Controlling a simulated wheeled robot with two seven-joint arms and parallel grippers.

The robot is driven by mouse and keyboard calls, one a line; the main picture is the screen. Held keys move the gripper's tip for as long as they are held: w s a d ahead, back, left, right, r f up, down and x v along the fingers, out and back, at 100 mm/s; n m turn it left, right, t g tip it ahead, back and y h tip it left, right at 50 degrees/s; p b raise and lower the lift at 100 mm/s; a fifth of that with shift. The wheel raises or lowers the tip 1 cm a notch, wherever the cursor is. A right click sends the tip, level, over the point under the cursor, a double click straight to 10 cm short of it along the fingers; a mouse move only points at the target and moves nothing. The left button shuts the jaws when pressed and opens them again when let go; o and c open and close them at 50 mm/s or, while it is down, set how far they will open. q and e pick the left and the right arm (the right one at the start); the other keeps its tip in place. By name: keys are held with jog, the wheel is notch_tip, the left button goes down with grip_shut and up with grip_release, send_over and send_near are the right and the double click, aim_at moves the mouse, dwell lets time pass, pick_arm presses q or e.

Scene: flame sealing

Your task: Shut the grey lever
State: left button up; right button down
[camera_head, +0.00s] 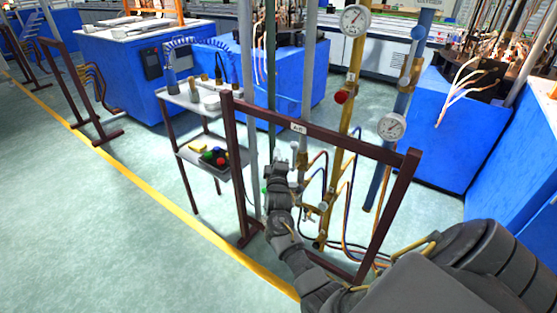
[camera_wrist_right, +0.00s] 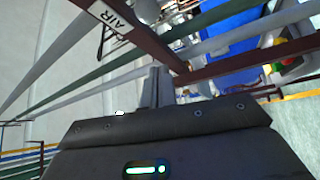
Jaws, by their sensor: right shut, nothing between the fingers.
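My right gripper (camera_head: 277,168) reaches up inside the dark red pipe frame, in front of the grey pipes. Its fingers are together and empty. In the right wrist view the shut fingers (camera_wrist_right: 157,86) point toward the frame's bars and the slanting grey pipes. A grey fitting (camera_head: 301,160) on a grey pipe stands just right of the gripper in the head view. I cannot make out the grey lever for certain; the gripper and arm cover part of this area. My left gripper is not in view.
A yellow pipe (camera_head: 340,140) and a blue pipe (camera_head: 396,100) with gauges stand to the right. Thin hoses hang close by. A trolley (camera_head: 184,98) stands to the left. The floor at left is clear.

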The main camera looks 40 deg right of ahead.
aim_at(294, 157)
jog(key=w+d+p, duration=0.1)
jog(key=d, duration=0.4)
jog(key=shift+w+d+p, duration=0.3)
jog(key=shift+d+p, duration=0.05)
jog(key=shift+d, duration=0.05)
